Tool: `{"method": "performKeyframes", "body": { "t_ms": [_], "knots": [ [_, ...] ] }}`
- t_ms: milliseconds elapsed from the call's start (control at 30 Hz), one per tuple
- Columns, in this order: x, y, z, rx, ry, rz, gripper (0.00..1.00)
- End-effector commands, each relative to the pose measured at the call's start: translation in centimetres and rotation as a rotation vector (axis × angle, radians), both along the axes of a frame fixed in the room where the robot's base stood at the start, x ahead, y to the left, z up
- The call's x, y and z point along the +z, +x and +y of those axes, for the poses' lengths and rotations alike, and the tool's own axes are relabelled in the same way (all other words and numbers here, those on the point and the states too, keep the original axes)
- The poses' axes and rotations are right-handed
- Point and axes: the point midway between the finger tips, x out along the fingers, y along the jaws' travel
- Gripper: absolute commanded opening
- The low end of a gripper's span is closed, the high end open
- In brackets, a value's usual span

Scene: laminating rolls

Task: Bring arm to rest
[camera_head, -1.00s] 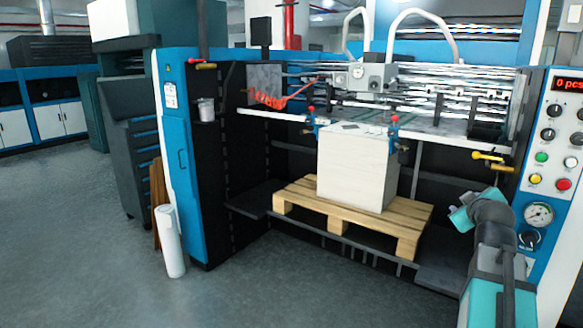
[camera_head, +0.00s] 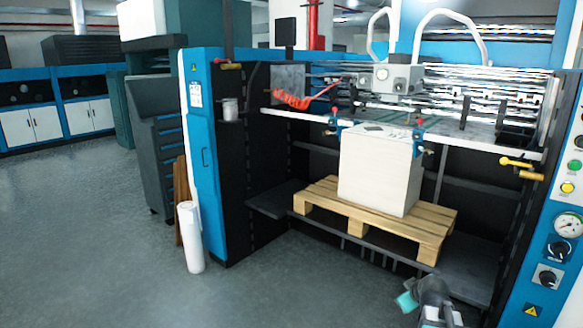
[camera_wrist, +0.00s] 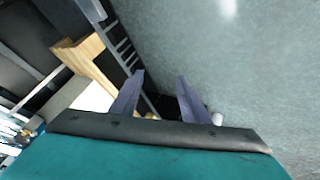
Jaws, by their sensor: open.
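My arm (camera_head: 435,303) shows only in part at the bottom right of the head view, low in front of the machine. My gripper (camera_wrist: 160,76) shows in the wrist view with its two fingers apart and nothing between them. Beyond the fingers are the grey floor and the dark underside of the machine. The fingertips cannot be made out in the head view.
A laminating machine (camera_head: 205,165) fills the middle and right. A white stack (camera_head: 380,175) stands on a wooden pallet (camera_head: 375,215) inside it. A white roll (camera_head: 190,238) stands upright beside the machine's left side. The floor (camera_head: 90,230) at left is clear.

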Motion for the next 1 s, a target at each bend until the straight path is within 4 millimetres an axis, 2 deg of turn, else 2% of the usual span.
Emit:
{"method": "performKeyframes", "body": {
  "t_ms": [33,200,567,767,1000],
  "knots": [
    [-1.8,-0.4,1.1,0.009,0.011,0.028,0.42],
    [-7.1,-2.1,4.3,0.029,0.047,0.116,0.42],
    [-17.3,-7.4,10.6,0.054,0.114,0.311,0.42],
    [-22.5,-11.5,13.7,0.055,0.143,0.425,0.42],
    [-28.0,-17.1,16.9,0.043,0.170,0.569,0.42]
  ]
}}
